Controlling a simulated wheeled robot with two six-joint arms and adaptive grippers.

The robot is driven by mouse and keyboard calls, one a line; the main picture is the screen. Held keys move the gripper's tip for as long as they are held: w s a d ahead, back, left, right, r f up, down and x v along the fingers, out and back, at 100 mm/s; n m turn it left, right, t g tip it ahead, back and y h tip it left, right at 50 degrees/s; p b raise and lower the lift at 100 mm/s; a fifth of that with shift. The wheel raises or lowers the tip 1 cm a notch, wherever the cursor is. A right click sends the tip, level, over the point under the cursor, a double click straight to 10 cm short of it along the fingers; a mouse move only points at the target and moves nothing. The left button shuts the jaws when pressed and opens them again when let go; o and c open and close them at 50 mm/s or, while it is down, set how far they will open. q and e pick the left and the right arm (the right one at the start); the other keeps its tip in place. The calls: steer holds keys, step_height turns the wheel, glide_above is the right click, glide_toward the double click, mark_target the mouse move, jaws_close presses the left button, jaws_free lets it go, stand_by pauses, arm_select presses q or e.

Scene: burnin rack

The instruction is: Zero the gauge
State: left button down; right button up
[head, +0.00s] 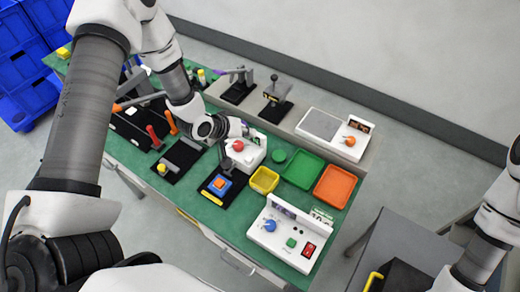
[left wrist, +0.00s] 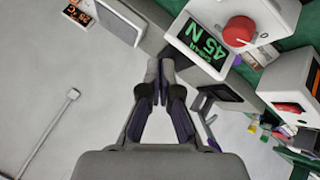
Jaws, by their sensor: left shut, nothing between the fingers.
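The gauge seems to be the white box with a red knob. In the left wrist view the gauge (left wrist: 188,42) has a lit green display (left wrist: 207,42) reading 45 N and a red knob (left wrist: 240,30). In the head view the white box (head: 250,157) stands on the green bench, its red knob (head: 238,146) facing up and its display hidden. My left gripper (head: 243,130) is just behind the box, partly hidden by its wrist. In the left wrist view its fingers (left wrist: 160,72) are together and empty, apart from the gauge. My right gripper is out of view.
A yellow tray (head: 264,180), green tray (head: 305,169) and orange tray (head: 335,187) lie right of the gauge. A blue-knobbed white unit (head: 291,240) stands in front. A scale with an orange knob (head: 350,140) is behind. Levers and switches crowd the left.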

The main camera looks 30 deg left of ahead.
mark_target(247, 159)
arm_select(q)
steer(key=shift+s+f+b, duration=0.25)
steer(key=shift+f+b, duration=0.3)
steer(key=shift+f, duration=0.05)
steer(key=shift+s+f+b, duration=0.2)
steer(key=shift+f+b, duration=0.3)
steer(key=shift+f, duration=0.1)
steer(key=f+b, duration=0.4)
steer(key=f, duration=0.1)
steer(key=shift+s+a+f, duration=0.15)
steer(key=shift+s, duration=0.25)
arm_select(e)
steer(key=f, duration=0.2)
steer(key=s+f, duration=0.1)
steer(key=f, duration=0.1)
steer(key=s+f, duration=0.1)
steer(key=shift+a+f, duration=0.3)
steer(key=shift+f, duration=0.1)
arm_select(q)
steer(key=shift+w+f+b, duration=0.2)
steer(key=shift+f+b, duration=0.15)
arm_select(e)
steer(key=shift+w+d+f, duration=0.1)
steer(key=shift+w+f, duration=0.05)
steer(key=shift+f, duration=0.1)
arm_select(q)
steer(key=shift+s+r, duration=0.2)
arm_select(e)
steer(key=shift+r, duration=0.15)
